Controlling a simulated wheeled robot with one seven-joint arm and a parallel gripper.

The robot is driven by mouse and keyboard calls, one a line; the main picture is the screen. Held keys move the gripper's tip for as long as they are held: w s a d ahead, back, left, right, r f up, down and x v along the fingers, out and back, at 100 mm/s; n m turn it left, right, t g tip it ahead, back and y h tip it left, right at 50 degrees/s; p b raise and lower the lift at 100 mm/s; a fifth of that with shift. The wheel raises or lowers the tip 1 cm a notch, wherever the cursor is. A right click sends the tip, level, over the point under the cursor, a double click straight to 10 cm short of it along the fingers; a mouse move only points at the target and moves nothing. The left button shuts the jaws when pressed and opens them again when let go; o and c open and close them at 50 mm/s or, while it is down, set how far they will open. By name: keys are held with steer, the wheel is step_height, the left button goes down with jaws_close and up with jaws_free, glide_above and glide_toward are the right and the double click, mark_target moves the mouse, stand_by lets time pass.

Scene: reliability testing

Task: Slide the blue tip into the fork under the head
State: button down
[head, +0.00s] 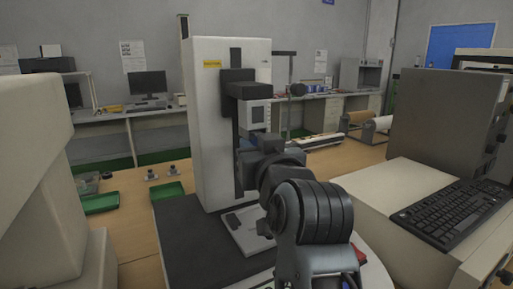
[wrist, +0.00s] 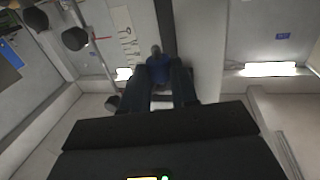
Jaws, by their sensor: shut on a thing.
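The head (head: 258,114) is a grey block with a dark square face, carried by a dark bracket on the front of a tall white test machine (head: 215,60). My gripper (head: 247,144) is just below the head, largely hidden behind my own wrist. In the wrist view my gripper (wrist: 158,82) is shut on the blue tip (wrist: 159,68), which shows between the two dark fingers with a small dark end beyond it.
A pale plate (head: 247,240) lies on the machine's dark base below my arm. Green trays (head: 100,203) lie at left. A keyboard (head: 455,213) and grey cabinet (head: 440,125) fill the right.

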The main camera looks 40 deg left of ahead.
steer(key=c, duration=0.8)
jaws_free()
steer(key=shift+d, duration=0.1)
